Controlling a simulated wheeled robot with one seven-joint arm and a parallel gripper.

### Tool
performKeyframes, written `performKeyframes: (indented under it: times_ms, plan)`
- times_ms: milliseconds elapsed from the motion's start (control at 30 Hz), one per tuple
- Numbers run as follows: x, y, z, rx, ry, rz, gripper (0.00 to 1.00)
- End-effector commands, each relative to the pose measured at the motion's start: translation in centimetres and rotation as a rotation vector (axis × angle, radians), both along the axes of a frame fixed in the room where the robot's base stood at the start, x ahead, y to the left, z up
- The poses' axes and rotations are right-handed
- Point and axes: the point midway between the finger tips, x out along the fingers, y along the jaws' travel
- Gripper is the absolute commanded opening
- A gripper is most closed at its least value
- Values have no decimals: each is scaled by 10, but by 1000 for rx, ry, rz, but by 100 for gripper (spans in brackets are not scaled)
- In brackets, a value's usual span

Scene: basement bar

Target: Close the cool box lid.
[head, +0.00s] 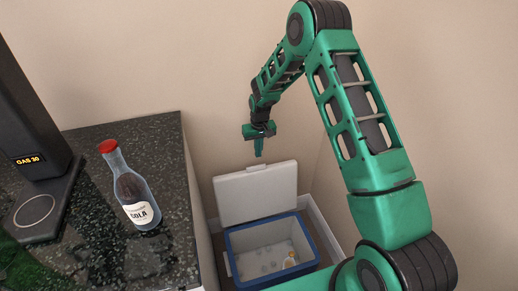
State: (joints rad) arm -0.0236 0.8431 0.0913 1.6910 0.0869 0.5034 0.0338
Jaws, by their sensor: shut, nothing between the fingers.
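The cool box (233,240) stands on the floor in the corner, a blue-rimmed box with a pale inside. Its white lid (255,193) is raised and leans up and back from the far edge, so the box is open.
A dark speckled counter (110,140) stands to the left of the box. It holds a cola bottle (134,190) with a red cap and a black device (35,130) with a lit display. Walls close in behind and to the right of the box.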

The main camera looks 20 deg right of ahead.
Motion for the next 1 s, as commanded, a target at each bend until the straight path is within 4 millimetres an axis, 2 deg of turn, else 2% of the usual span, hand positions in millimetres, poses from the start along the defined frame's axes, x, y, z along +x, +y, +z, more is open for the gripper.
performKeyframes:
  times_ms: [33,200,400,767,800,1000]
  plan:
    - [0,0,-11,0,3,0,0]
    - [3,0,-35,0,1,0,0]
    - [4,-1,-52,0,1,0,0]
    - [5,-1,-55,0,0,-1,0]
    - [5,-6,-55,-1,-1,-1,0]
    - [5,5,-53,-1,-15,6,0]
